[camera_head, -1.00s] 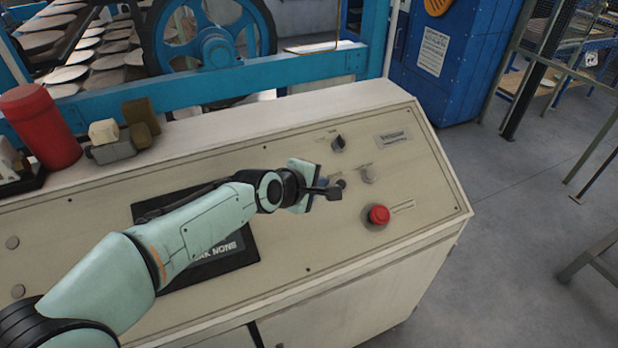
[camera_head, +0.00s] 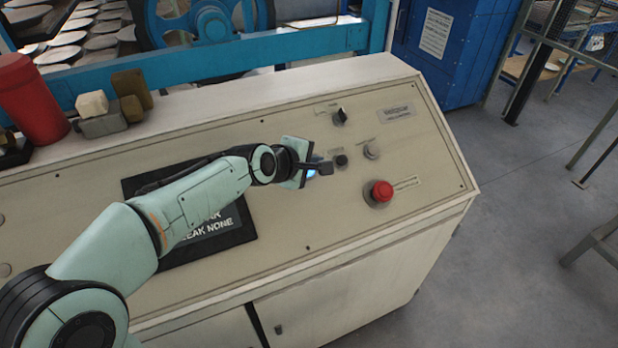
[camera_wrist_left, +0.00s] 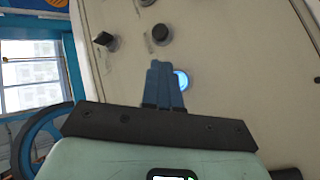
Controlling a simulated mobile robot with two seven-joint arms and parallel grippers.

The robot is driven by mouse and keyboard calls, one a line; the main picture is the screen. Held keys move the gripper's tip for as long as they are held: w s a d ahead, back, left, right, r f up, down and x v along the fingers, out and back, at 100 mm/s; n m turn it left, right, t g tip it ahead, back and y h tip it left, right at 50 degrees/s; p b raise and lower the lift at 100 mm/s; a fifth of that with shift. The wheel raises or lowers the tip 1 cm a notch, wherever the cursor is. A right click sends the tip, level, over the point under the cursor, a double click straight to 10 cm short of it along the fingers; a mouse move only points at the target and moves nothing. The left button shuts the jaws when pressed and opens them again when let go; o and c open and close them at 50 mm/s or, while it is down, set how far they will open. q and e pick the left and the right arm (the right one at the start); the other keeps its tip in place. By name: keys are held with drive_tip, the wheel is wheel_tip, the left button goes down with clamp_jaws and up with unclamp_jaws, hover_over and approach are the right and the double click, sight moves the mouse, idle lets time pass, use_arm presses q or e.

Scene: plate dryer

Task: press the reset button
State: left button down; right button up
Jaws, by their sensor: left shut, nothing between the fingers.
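The cream control panel (camera_head: 290,250) has several round controls on its sloped face. A blue-lit button (camera_head: 311,174) shows partly behind my left gripper (camera_head: 326,168). In the left wrist view the blue-lit button (camera_wrist_left: 181,79) is just right of the shut fingertips of my left gripper (camera_wrist_left: 163,68), partly covered by them. I cannot tell whether they touch the panel. A black button (camera_head: 341,160) is just right of the gripper, and a grey button (camera_head: 371,151) is beyond it. The labels are too small to read, so I cannot tell which is reset. My right gripper is not in view.
A red mushroom button (camera_head: 381,190) is at lower right, and a black selector switch (camera_head: 340,116) is above. A dark screen (camera_head: 215,235) lies partly under my left arm. A red cylinder (camera_head: 32,100) and small blocks (camera_head: 92,104) stand on the panel's back ledge.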

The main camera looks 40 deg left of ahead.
use_arm(q)
drive_tip(key=shift+w+a+f+b, duration=0.15)
drive_tip(key=shift+f+b, duration=0.1)
drive_tip(key=shift+f, duration=0.15)
drive_tip(key=shift+w+a+f+b, duration=0.1)
drive_tip(key=shift+a+f+b, duration=0.1)
drive_tip(key=shift+f, duration=0.2)
drive_tip(key=shift+w+a+f+b, duration=0.25)
drive_tip(key=shift+a+f+b, duration=0.25)
drive_tip(key=shift+f+b, duration=0.25)
idle(0.9)
drive_tip(key=shift+a+f+b, duration=0.2)
drive_tip(key=shift+f+b, duration=0.1)
drive_tip(key=shift+f, duration=0.05)
drive_tip(key=shift+w+a+f+b, duration=0.15)
drive_tip(key=shift+f+b, duration=0.2)
drive_tip(key=shift+f, duration=0.1)
idle(0.6)
idle(0.3)
drive_tip(key=shift+d+r+p, duration=0.35)
drive_tip(key=shift+r+p, duration=0.4)
drive_tip(key=shift+p, duration=0.25)
drive_tip(key=shift+s, duration=0.2)
